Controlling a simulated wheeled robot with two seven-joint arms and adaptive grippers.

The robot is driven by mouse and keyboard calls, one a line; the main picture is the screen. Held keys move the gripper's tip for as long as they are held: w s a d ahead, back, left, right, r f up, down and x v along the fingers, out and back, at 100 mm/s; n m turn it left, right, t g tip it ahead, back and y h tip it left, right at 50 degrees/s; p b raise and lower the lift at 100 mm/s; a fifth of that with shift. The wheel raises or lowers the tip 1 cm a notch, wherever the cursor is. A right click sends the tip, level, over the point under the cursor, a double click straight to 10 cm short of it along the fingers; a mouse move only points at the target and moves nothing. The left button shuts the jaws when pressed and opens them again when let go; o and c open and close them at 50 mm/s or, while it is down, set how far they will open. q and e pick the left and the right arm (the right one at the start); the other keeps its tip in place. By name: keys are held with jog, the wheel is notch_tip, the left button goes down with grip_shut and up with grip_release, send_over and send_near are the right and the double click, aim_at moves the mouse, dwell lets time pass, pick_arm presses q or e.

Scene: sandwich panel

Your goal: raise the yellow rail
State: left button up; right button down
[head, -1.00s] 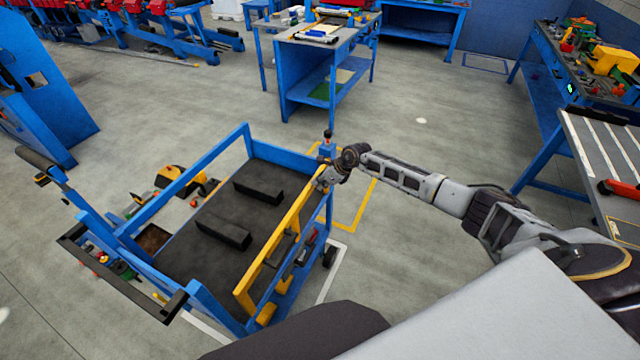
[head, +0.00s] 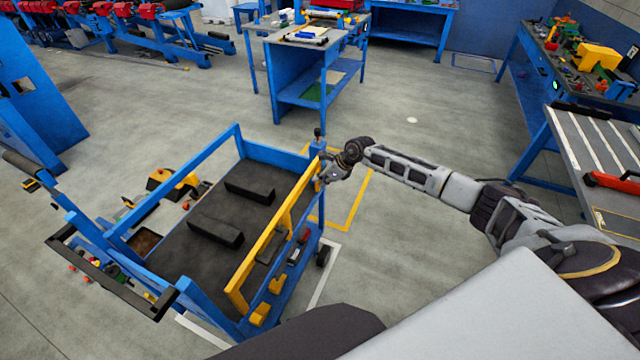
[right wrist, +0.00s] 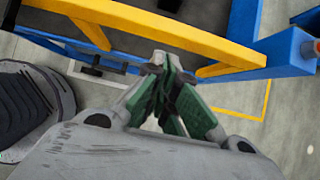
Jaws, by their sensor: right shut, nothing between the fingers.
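The yellow rail (head: 268,240) runs along the right side of the blue cart (head: 180,296), sloping in the head view from the near end up to the far corner post. It also crosses the right wrist view (right wrist: 150,24). My right gripper (head: 326,177) is at the rail's far end, close to the corner post. In the right wrist view its fingers (right wrist: 165,62) are shut and empty, with their tips at the rail's lower edge. I cannot tell whether they touch it. My left gripper is not in view.
The cart has a dark deck with two black blocks (head: 249,190). Small tools and yellow parts (head: 260,314) sit on a ledge below the rail. A blue workbench (head: 294,60) stands behind, and another table (head: 590,140) stands at the right. Floor between them is clear.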

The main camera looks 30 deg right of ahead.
notch_tip(320, 180, up, 8)
jog(key=s+d+b, duration=0.1)
jog(key=shift+s+f, duration=0.15)
jog(key=shift+s, duration=0.15)
jog(key=shift+d, duration=0.1)
dwell(0.5)
